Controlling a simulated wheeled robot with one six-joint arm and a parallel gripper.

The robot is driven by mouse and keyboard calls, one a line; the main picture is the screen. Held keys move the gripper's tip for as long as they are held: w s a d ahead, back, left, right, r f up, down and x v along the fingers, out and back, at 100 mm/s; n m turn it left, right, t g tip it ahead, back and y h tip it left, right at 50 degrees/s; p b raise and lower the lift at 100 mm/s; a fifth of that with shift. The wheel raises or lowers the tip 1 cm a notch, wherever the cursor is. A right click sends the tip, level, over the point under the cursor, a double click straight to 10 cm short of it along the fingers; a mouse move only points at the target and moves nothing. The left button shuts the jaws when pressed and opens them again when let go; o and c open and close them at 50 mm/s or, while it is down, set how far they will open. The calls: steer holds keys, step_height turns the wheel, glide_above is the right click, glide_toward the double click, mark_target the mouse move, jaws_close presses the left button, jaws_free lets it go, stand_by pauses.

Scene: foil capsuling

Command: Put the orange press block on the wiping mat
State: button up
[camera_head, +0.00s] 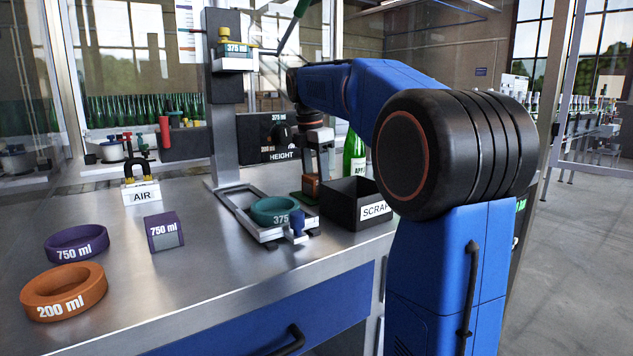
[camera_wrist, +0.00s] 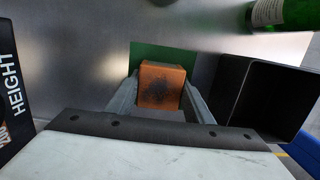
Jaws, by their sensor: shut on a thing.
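The orange press block (camera_wrist: 162,86) is between the two fingers of my gripper (camera_wrist: 160,98) in the wrist view, and the gripper is shut on it. The block has a dark patch on its upward face. In the head view the block (camera_head: 311,186) shows small below my gripper (camera_head: 313,176), behind the press base. The green wiping mat (camera_wrist: 181,57) lies under and beyond the block in the wrist view. The mat (camera_head: 296,197) is mostly hidden in the head view. I cannot tell whether the block touches it.
The black scrap bin (camera_head: 341,211) stands close on the right, with a green bottle (camera_head: 354,157) behind it. The press base with a teal ring (camera_head: 275,209) is in front. Purple ring (camera_head: 76,243), orange ring (camera_head: 63,291) and purple block (camera_head: 164,231) lie at left.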

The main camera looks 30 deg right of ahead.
mark_target(312, 176)
steer(key=shift+f, duration=0.15)
steer(key=o, duration=1.1)
step_height(312, 176, up, 12)
steer(key=a, duration=0.1)
steer(key=shift+a, duration=0.25)
